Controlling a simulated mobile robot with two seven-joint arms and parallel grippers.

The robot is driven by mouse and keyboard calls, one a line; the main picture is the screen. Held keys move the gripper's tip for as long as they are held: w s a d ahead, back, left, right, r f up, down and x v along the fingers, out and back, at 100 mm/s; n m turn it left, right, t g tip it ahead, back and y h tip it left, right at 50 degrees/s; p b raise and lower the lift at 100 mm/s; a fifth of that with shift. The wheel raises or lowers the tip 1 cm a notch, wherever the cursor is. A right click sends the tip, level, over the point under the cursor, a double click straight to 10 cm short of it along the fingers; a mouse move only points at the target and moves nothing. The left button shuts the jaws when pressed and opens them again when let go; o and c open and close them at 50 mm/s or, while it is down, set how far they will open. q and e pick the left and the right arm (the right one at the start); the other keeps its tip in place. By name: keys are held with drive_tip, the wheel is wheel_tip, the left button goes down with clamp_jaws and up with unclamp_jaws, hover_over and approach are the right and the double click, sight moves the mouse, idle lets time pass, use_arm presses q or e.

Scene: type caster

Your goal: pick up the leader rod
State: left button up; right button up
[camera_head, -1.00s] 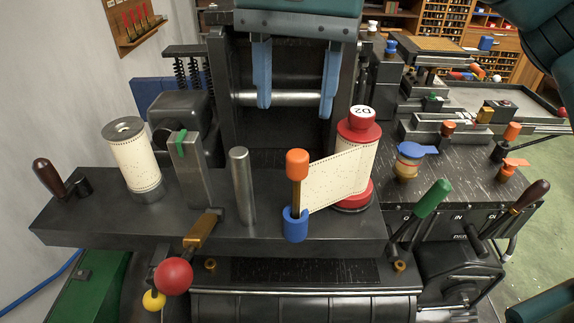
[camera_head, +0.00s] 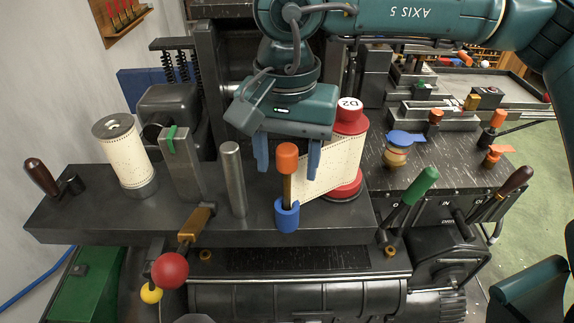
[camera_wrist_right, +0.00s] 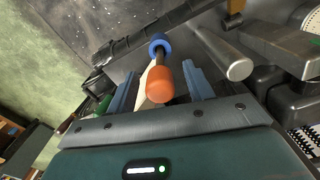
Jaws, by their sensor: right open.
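The leader rod (camera_head: 287,187) is a thin brass rod with an orange knob on top. It stands upright in a blue holder (camera_head: 287,214) at the bench's front edge, beside the end of the perforated paper strip (camera_head: 328,166). My right gripper (camera_head: 288,166) is open, its blue fingers on either side of the orange knob in the head view, seemingly behind it. In the right wrist view the orange knob (camera_wrist_right: 160,84) shows between the open fingers (camera_wrist_right: 160,72), with the blue holder (camera_wrist_right: 158,46) beyond. No contact shows. My left gripper is not in view.
A red spool marked D2 (camera_head: 349,117) stands just right of the rod. A bare metal post (camera_head: 232,178) and a block with a green clip (camera_head: 181,165) stand to the left. A green-handled lever (camera_head: 420,188) rises at the right.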

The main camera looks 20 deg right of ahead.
drive_tip(key=shift+f, duration=0.55)
drive_tip(key=c, duration=1.1)
